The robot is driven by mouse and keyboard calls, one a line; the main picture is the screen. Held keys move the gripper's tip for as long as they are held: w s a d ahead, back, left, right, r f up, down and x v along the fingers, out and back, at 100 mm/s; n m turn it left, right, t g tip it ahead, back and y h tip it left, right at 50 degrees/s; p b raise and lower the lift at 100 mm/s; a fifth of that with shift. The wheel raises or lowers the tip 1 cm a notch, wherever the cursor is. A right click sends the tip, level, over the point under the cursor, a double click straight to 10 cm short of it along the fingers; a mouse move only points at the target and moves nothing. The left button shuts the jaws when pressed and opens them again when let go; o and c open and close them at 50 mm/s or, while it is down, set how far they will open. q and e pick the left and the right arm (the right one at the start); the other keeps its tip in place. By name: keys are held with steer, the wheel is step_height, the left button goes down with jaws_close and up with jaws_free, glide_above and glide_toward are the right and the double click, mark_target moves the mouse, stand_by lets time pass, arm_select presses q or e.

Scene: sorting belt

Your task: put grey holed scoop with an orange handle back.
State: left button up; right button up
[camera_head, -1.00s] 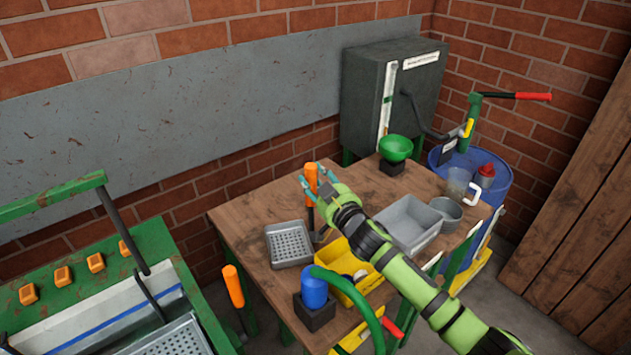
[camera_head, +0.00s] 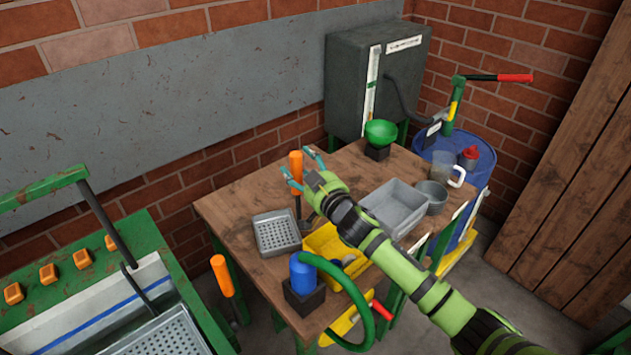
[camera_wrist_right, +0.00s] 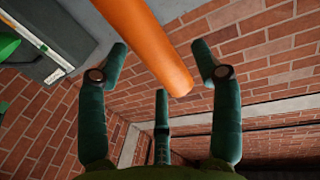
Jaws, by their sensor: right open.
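The grey holed scoop (camera_head: 277,232) rests on the wooden table, its perforated pan near the left front edge. Its orange handle (camera_head: 296,167) stands upright at the pan's right side; the joint between them is partly unclear. My right gripper (camera_head: 297,163) is open at the upper handle, its fingers spread on either side. In the right wrist view the orange handle (camera_wrist_right: 155,45) runs between and beyond the open fingers (camera_wrist_right: 160,75), with visible gaps to them. My left gripper is not in view.
A yellow bin (camera_head: 322,240), a grey tray (camera_head: 398,203), a grey pot (camera_head: 431,197) and a blue cylinder (camera_head: 303,272) with a green hose crowd the table. Another orange handle (camera_head: 222,275) is left of the table.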

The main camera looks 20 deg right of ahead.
steer(key=b+v, duration=0.2)
steer(key=v, duration=0.9)
steer(key=shift+s, duration=0.3)
steer(key=shift+f, duration=0.1)
